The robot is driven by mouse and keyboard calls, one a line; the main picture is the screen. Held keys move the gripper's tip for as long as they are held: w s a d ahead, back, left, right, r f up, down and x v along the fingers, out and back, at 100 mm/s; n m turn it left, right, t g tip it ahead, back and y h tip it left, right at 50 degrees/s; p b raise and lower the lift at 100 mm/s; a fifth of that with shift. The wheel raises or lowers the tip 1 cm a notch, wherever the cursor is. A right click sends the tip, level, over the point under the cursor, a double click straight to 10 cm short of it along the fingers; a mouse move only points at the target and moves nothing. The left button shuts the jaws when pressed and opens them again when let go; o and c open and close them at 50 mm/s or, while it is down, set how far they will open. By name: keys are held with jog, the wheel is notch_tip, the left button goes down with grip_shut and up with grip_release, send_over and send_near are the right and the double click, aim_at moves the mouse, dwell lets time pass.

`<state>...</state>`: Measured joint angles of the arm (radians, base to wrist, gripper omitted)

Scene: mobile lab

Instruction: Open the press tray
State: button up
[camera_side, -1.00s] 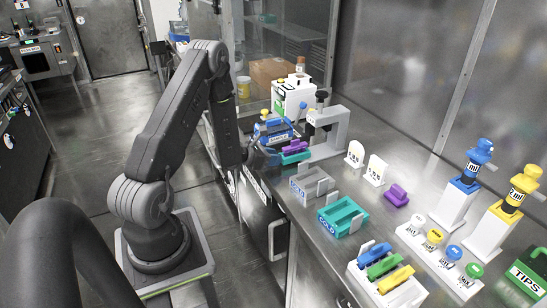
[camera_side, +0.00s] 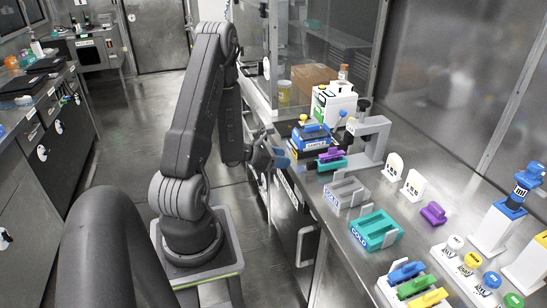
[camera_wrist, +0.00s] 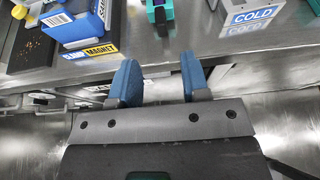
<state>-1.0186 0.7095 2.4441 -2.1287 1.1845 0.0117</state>
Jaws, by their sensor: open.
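The press (camera_side: 374,128) is a grey C-shaped frame with a black knob, standing on the steel counter. At its foot, on the near side, is a low teal piece (camera_side: 333,165) with a purple piece (camera_side: 331,155) on top; I cannot tell whether these are part of the press tray. The teal and purple piece also shows at the top of the wrist view (camera_wrist: 160,12). My gripper (camera_side: 279,158) is at the counter's front edge, apart from the press. In the wrist view its two blue fingers (camera_wrist: 159,82) are spread, with nothing between them.
A blue block labelled MAGNET (camera_wrist: 88,25) is left of my fingers, and a COLD block (camera_wrist: 252,14) is to the right. The counter edge (camera_wrist: 150,68) lies just ahead. A teal COLD rack (camera_side: 376,230), grey rack (camera_side: 346,193) and purple piece (camera_side: 433,213) stand farther along the counter.

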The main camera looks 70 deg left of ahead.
jog(key=shift+v, duration=1.45)
jog(key=w+d+r+m+g+h, duration=0.35)
jog(key=d+r+m, duration=0.35)
jog(key=d+m, duration=0.25)
jog(key=w+d+r+m+g+h, duration=0.3)
jog(key=d+r+m+h, duration=0.2)
jog(key=d+r+m, duration=0.45)
jog(key=s+d+r+m+y, duration=0.3)
jog(key=s+d+m, duration=0.3)
jog(key=m, duration=0.2)
jog(key=s+d+r+m+g+y, duration=0.1)
jog(key=s+d+r+m+y, duration=0.2)
jog(key=m, duration=0.6)
jog(key=s+d+y, duration=0.2)
jog(key=s+d, duration=0.1)
jog(key=shift+s+d, duration=0.2)
jog(key=shift+s, duration=0.15)
